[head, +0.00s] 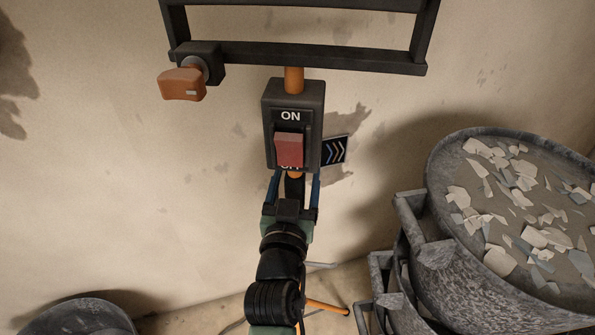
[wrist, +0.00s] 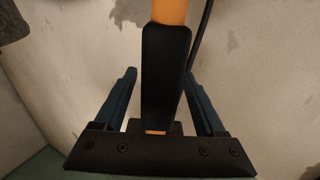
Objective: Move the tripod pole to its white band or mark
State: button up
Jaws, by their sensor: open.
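The tripod pole (head: 294,80) is orange and stands upright, running from a black frame (head: 300,55) down behind a switch box. In the wrist view the orange pole (wrist: 170,11) enters a black sleeve (wrist: 165,75). My gripper (head: 296,176) is just below the switch box, with its blue fingers on either side of the sleeve. In the wrist view my gripper (wrist: 159,76) is open, with gaps between the sleeve and both fingers. I cannot make out a white band; my gripper and arm hide much of the lower pole.
The black switch box (head: 292,122) has a red rocker (head: 289,149) and an ON label. An orange knob (head: 181,84) sticks out at the frame's left. A grey bucket of rubble (head: 450,250) stands at right, another bucket (head: 85,318) at lower left. A wall is behind.

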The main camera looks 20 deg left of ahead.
jog(key=shift+w, duration=0.55)
grip_shut()
dwell(1.1)
